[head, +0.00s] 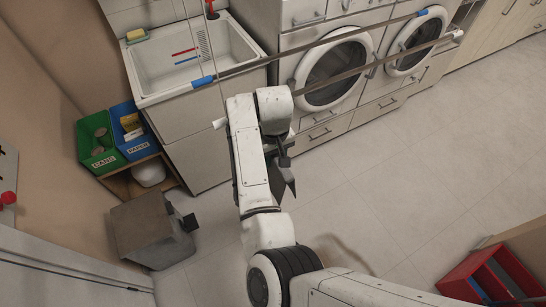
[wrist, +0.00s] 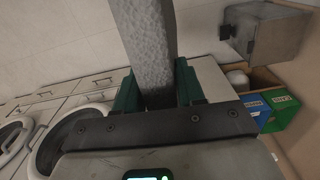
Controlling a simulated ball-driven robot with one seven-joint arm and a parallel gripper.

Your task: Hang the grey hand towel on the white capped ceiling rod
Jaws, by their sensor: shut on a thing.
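The grey towel (wrist: 143,40) shows in the wrist view as a thick, folded, rough-textured strip running up out of the picture. My gripper (wrist: 158,88) is shut on it, with one green finger on each side. In the head view, my gripper (head: 281,160) is partly hidden by my arm, and a dark grey shape below it may be the towel. The white capped rod (head: 385,62) runs slanting from beside my arm to the upper right, with a white cap (head: 458,34) at its far end. My arm hides part of it. The towel appears apart from the rod.
A parallel rod with blue caps (head: 203,82) hangs nearby. Below stand a sink (head: 165,65) and two front-loading machines (head: 335,75). Green (head: 95,143) and blue (head: 135,130) bins and a grey box (head: 150,230) stand left. A red crate (head: 470,282) is lower right. Middle floor is clear.

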